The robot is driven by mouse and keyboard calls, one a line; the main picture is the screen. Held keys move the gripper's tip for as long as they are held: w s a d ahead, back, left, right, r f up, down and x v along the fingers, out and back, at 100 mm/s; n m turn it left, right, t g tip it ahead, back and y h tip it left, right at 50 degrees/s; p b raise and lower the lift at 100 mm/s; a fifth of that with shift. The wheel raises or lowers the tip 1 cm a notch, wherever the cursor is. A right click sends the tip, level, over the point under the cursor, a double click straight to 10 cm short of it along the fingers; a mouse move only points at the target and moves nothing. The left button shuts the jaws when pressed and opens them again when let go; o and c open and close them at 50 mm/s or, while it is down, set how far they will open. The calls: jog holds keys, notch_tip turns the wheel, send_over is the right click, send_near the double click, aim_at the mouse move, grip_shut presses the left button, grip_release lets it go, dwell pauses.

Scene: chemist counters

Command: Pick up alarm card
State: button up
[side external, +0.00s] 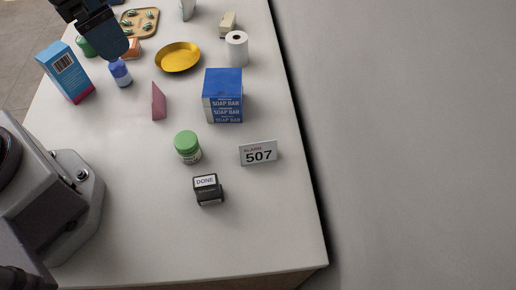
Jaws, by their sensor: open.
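The alarm card (258,153) is a small white card with a red line of text and a large black "507". It stands upright near the right edge of the counter (250,225), facing the camera. My gripper (113,50) is the dark shape at the top left of the side external view, far from the card and apart from it. It is open, and nothing shows between its fingers, though the fingertips are hard to make out.
A green-capped bottle (187,147) and a black "DONE" stamp (208,190) stand left of the card. A blue soap box (223,96) stands behind it. A pink wedge (158,101), yellow dish (178,56) and paper roll (236,49) are farther back. The counter's front is clear.

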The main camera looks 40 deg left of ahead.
jog(key=w+d+f+n+g+y, duration=0.1)
jog(key=w+d+f+y, duration=0.1)
jog(key=w+d+f, duration=0.4)
jog(key=n+t+y, duration=0.1)
jog(key=n+t, duration=0.1)
jog(key=n, duration=1)
send_near(258, 144)
jog(key=x, duration=0.6)
jog(key=shift+a, duration=0.2)
jog(key=shift+x, duration=3.1)
jog(key=shift+d, duration=0.15)
jog(key=c, duration=0.8)
